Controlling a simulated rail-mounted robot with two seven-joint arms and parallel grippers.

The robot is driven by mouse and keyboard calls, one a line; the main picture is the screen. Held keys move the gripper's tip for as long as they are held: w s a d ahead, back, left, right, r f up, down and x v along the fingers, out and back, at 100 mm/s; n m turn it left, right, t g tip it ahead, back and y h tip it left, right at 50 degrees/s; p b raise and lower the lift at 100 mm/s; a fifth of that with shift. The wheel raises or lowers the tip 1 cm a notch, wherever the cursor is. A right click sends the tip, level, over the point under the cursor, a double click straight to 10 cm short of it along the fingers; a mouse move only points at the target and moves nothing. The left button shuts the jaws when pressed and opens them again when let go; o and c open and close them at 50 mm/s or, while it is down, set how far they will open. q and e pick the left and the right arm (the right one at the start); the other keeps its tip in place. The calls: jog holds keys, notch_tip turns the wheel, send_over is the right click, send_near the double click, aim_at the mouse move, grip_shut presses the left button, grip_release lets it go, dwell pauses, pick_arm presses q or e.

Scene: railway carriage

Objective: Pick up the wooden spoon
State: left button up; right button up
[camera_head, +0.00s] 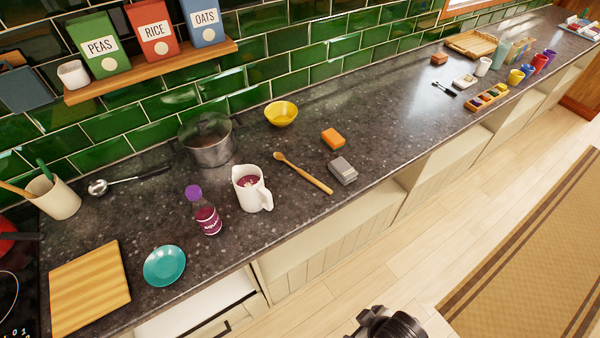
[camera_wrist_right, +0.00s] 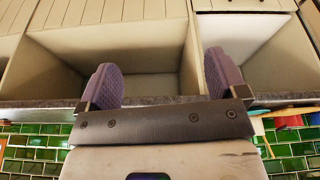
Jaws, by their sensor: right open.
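The wooden spoon (camera_head: 310,177) lies flat on the dark speckled counter in the head view. It lies diagonally, with its bowl end toward the wall and its handle toward the front edge. It is between the white jug (camera_head: 249,188) and the grey block-like object (camera_head: 343,170). My right gripper (camera_wrist_right: 164,82) shows in the right wrist view with its two purple pads wide apart and nothing between them. It faces the open cabinet spaces at the counter's edge, away from the spoon. My left gripper is in neither view.
A purple-capped bottle (camera_head: 206,213), a teal plate (camera_head: 165,266) and a cutting board (camera_head: 89,287) are left. The counter (camera_head: 400,120) is mostly clear right of the grey object.

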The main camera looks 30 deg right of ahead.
dwell(0.4)
jog(key=c, duration=0.8)
